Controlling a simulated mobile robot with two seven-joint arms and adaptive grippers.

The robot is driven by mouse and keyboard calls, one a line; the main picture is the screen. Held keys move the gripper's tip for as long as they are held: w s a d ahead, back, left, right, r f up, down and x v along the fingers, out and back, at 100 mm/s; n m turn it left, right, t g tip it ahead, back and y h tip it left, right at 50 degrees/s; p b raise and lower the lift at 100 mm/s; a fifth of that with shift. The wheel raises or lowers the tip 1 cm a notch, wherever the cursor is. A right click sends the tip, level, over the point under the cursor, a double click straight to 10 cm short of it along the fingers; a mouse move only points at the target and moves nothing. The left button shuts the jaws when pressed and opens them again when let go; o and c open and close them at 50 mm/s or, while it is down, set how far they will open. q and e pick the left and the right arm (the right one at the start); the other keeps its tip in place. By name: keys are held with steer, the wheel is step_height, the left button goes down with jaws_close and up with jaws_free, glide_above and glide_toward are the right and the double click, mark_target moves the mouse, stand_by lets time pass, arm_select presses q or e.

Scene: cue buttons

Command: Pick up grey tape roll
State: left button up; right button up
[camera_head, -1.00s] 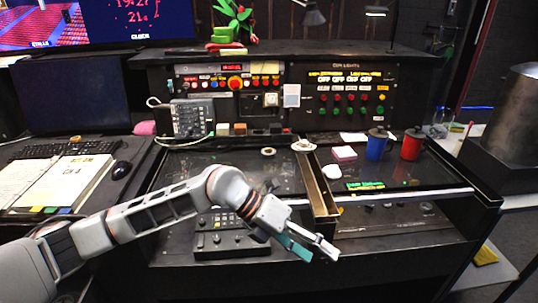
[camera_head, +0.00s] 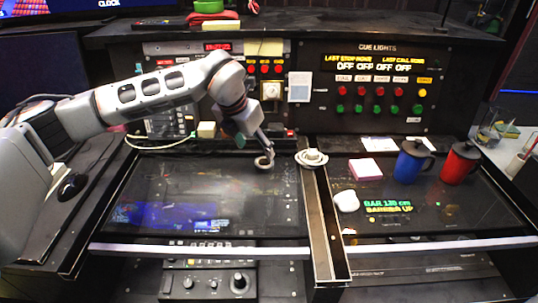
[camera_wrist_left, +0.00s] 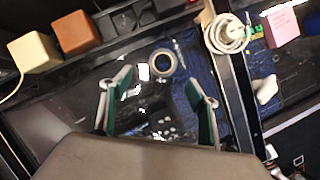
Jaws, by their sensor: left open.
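The grey tape roll (camera_wrist_left: 162,62) lies flat on the dark glass desk panel. In the left wrist view it sits just beyond and between my open fingertips, apart from them. In the head view the tape roll (camera_head: 264,163) is partly hidden behind my fingertips. My left gripper (camera_head: 263,148) reaches in from the left and points down at the roll. In the left wrist view its green-padded fingers (camera_wrist_left: 160,82) are spread with nothing between them. My right gripper does not show.
A coiled white cable or roll (camera_head: 312,157) lies on the raised divider (camera_head: 322,220) just right of the tape. A pink note pad (camera_head: 365,169), blue mug (camera_head: 408,165) and red mug (camera_head: 459,165) stand further right. The button panel (camera_head: 375,95) rises behind.

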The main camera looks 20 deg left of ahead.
mark_target(263, 160)
arm_select(q)
steer(key=shift+f, duration=0.3)
steer(key=shift+x, duration=0.9)
steer(key=x, duration=0.4)
steer(key=shift+w+d, duration=0.2)
steer(key=shift+d, duration=0.15)
steer(key=shift+w+f, duration=0.2)
steer(key=shift+f, duration=0.25)
steer(key=c, duration=0.9)
steer(key=shift+c, duration=0.8)
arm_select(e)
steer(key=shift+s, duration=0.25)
